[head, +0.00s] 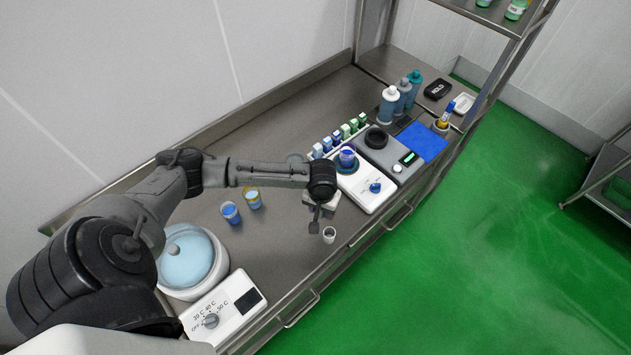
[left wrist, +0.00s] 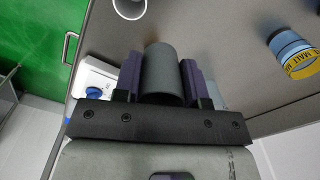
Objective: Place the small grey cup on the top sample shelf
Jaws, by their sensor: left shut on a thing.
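My left gripper (head: 316,214) hangs low over the front part of the steel counter. In the left wrist view its fingers (left wrist: 163,78) are closed on the sides of a plain grey cylinder, which looks like the small grey cup (left wrist: 163,72). In the head view the wrist mostly hides the held cup. A shelf rack (head: 492,20) with green-labelled bottles rises at the top right; its upper part is cut off. My right gripper is not in view.
A small white cup (head: 329,236) stands just beside the gripper. A blue cup (head: 230,213) and a yellow-banded cup (head: 253,199) stand left. A white scale (head: 372,190), coloured vials (head: 336,138) and bottles (head: 389,106) are right. A lidded pot (head: 190,258) stands front left.

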